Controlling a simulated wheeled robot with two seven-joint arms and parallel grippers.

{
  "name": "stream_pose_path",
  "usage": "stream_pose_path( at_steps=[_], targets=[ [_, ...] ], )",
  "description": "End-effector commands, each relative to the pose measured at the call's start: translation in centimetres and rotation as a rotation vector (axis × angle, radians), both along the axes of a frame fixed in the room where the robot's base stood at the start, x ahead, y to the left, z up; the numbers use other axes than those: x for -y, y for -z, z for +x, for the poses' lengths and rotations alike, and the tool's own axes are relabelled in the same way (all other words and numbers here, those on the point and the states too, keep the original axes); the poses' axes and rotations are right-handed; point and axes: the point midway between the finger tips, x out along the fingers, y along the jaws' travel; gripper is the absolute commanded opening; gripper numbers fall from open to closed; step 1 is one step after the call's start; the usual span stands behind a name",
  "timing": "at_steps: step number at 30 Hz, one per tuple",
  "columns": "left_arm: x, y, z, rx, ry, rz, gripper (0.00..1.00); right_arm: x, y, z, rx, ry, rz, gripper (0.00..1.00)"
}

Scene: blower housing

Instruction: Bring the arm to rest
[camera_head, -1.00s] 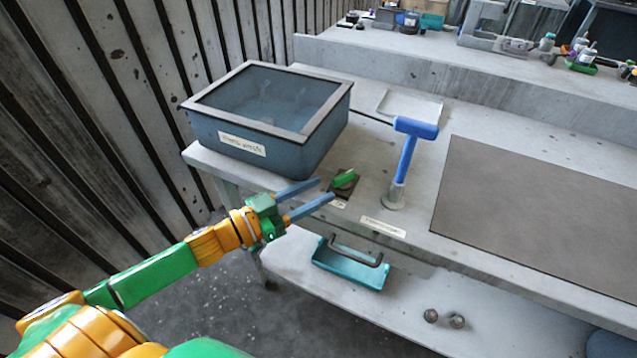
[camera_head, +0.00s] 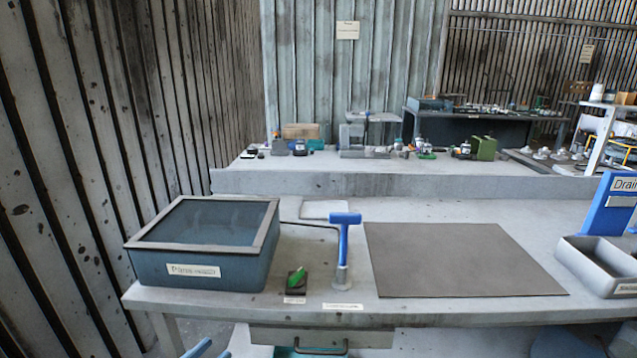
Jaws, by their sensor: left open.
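My left gripper (camera_head: 210,351) shows only as two blue fingertips at the bottom edge of the head view. The fingers are apart, with nothing seen between them. They are in front of and below the workbench's front edge, left of the drawer handle. The rest of the left arm is out of the picture. My right gripper is not in view.
A blue-grey lidded box (camera_head: 196,268) stands at the bench's left end. A green switch (camera_head: 297,276) and a blue T-handled tool (camera_head: 345,238) stand to its right. A grey mat (camera_head: 465,265) lies bare. A grey bin (camera_head: 600,268) stands at right.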

Motion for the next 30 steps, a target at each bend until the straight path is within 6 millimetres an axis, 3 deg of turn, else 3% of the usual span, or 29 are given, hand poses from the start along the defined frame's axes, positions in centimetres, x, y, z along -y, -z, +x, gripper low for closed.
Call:
stream_pose_path(
  at_steps=[8,13,17,20,23,24,27,30],
  targets=[
    [-3.8,5.9,0.6,-0.112,-0.161,0.062,0.46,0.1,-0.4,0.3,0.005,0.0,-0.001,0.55],
    [-6.8,12.3,-0.6,-0.253,-0.292,0.13,0.46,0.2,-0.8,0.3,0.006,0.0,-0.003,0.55],
    [-8.6,19.0,-3.5,-0.418,-0.387,0.202,0.46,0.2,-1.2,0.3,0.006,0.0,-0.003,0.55],
    [-9.0,25.4,-8.0,-0.605,-0.443,0.275,0.46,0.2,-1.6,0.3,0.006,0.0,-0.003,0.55],
    [-7.6,32.2,-15.4,-0.851,-0.45,0.362,0.46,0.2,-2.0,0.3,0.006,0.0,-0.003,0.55],
    [-6.5,34.3,-18.6,-0.95,-0.435,0.393,0.46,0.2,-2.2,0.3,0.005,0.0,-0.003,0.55],
    [-3.4,37.8,-25.9,-1.153,-0.367,0.458,0.46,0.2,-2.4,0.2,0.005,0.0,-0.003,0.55],
    [-0.9,39.2,-30.9,-1.282,-0.3,0.498,0.46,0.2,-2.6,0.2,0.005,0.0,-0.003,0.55]
  ],
)
